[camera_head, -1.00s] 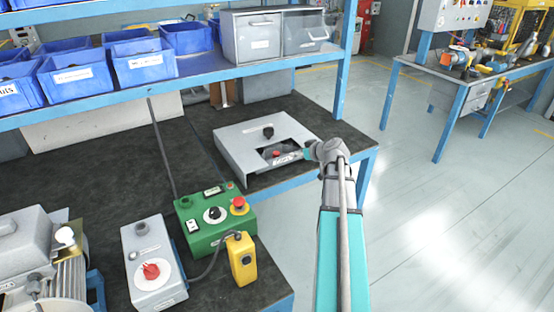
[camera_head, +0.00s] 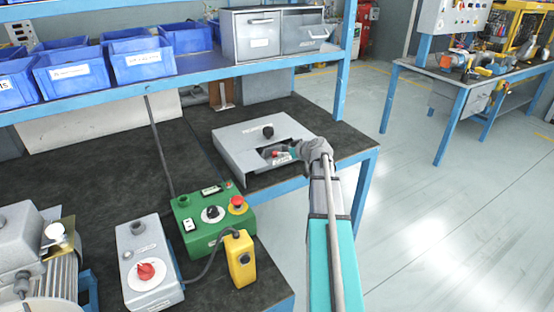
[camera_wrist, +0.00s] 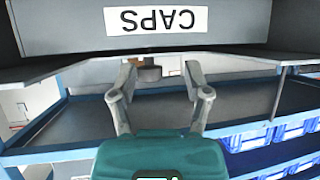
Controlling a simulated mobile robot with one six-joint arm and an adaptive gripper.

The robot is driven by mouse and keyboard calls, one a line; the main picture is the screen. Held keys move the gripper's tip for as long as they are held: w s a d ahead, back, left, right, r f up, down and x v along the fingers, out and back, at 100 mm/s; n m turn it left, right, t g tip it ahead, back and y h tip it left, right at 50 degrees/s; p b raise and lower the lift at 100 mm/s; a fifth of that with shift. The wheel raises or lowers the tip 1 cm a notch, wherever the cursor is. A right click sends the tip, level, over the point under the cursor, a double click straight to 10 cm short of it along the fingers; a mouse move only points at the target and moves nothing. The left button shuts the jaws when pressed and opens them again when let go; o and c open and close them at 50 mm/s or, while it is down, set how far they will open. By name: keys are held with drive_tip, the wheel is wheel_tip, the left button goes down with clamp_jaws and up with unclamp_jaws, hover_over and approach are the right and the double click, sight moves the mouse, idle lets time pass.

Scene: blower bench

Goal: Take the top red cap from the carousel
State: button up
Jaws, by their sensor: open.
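The carousel is a grey box (camera_head: 231,145) with a black knob on top and a cut-out opening, standing on the bench's right part. A small red cap (camera_head: 276,154) shows in the opening, partly covered by my gripper (camera_head: 290,152). In the wrist view my gripper (camera_wrist: 160,78) is open, with its fingers spread and nothing held between them. A grey panel lettered CAPS (camera_wrist: 225,25) appears upside down just beyond the fingertips. No red cap shows in the wrist view, and the exact gap to it cannot be told.
A green control box (camera_head: 205,243) with a red button, a yellow pendant (camera_head: 240,262) and a grey switch box (camera_head: 136,240) stand at the front. Blue bins (camera_head: 140,60) and grey drawers (camera_head: 255,35) line the shelf above. Open floor lies to the right.

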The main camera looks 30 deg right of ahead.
sight(276, 152)
drive_tip(key=shift+w+a+f, duration=0.1)
drive_tip(key=shift+w+f, duration=0.15)
drive_tip(key=shift+w, duration=0.25)
drive_tip(key=shift+b+x, duration=1.4)
drive_tip(key=shift+x, duration=1.25)
drive_tip(key=shift+a, duration=0.15)
drive_tip(key=shift+s, duration=0.1)
drive_tip(key=c, duration=0.5)
